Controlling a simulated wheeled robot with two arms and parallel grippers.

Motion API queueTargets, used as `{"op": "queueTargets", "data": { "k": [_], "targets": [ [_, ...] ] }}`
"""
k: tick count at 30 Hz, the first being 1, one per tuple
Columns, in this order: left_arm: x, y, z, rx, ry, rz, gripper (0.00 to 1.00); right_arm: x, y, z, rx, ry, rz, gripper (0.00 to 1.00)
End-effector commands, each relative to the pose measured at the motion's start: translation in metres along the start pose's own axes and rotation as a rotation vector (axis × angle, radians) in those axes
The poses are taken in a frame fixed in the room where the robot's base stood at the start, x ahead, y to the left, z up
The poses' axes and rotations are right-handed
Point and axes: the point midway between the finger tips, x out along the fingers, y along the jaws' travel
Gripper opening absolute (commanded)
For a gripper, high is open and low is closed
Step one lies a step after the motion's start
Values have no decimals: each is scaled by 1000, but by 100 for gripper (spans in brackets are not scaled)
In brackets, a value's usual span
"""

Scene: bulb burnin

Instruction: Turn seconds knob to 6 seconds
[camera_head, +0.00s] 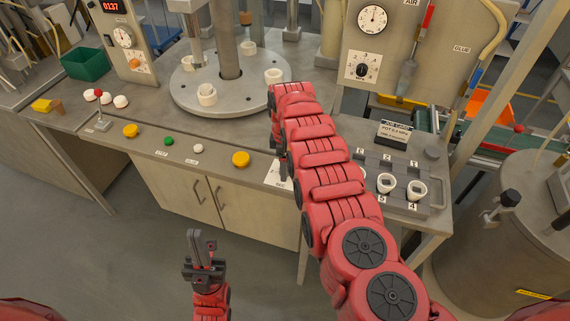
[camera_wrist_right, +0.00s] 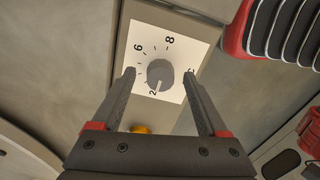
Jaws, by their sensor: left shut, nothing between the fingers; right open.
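In the right wrist view, a grey round knob (camera_wrist_right: 160,73) sits on a white dial plate (camera_wrist_right: 146,40) marked 2, 6 and 8, with one more numeral partly hidden by a finger. A pale mark on the knob seems to point near the 2. My right gripper (camera_wrist_right: 159,75) is open, one finger on each side of the knob; I cannot tell whether they touch it. In the head view, a white plate (camera_head: 275,177) shows at the bench front, partly hidden by my right arm. My left gripper (camera_head: 194,240) is shut and empty, in front of the bench.
Yellow (camera_head: 240,159), white (camera_head: 198,149) and green (camera_head: 168,141) buttons line the bench's front edge. A round turntable (camera_head: 190,92) with white sockets stands behind. A numbered socket block (camera_head: 420,190) is right of my arm. The floor before the cabinet is clear.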

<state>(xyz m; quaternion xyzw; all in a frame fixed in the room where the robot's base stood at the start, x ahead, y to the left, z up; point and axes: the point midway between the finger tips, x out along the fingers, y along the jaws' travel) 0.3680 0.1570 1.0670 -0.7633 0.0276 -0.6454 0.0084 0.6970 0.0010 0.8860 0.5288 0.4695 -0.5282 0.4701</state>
Motion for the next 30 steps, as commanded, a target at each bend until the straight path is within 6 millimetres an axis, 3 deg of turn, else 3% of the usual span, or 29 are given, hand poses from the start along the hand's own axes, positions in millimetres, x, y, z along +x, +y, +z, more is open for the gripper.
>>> {"op": "queueTargets", "data": {
  "k": [6,18,19,30],
  "targets": [
    [0,0,0,0,0,0,0,0,0,0,0,0,-1,75],
    [0,0,0,0,0,0,0,0,0,0,0,0,-1,3],
    [0,0,0,0,0,0,0,0,0,0,0,0,-1,0],
    [0,0,0,0,0,0,0,0,-1,0,50,0,-2,0]
  ]
}}
